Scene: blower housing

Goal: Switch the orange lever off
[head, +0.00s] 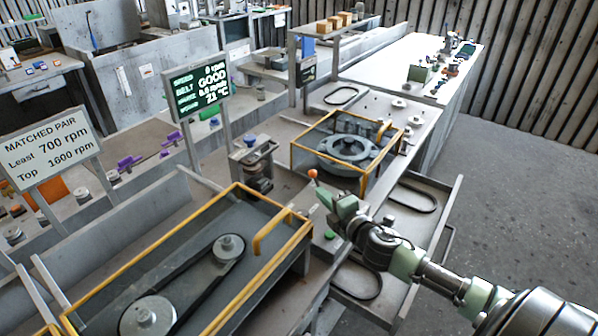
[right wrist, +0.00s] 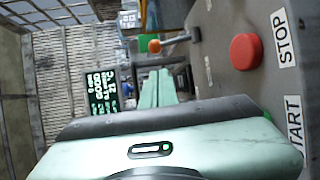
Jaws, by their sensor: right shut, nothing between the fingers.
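The orange lever (head: 312,174) has an orange ball knob on a thin shaft and stands just beyond the fingertips of my right gripper (head: 328,200) in the head view. In the right wrist view, the lever's orange knob (right wrist: 154,46) shows at the end of a dark shaft mounted on a grey panel. The closed green fingers of my right gripper (right wrist: 158,76) point toward it, with the knob slightly above the tips; I cannot tell if they touch. The right gripper holds nothing. My left gripper is not in view.
A red button (right wrist: 246,51) sits beside a STOP label (right wrist: 282,38), with a START label (right wrist: 294,128) nearby. A yellow-framed belt guard (head: 265,245) is left of the right gripper, and a yellow-framed blower case (head: 345,150) is behind it. A screen (head: 200,88) reads GOOD.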

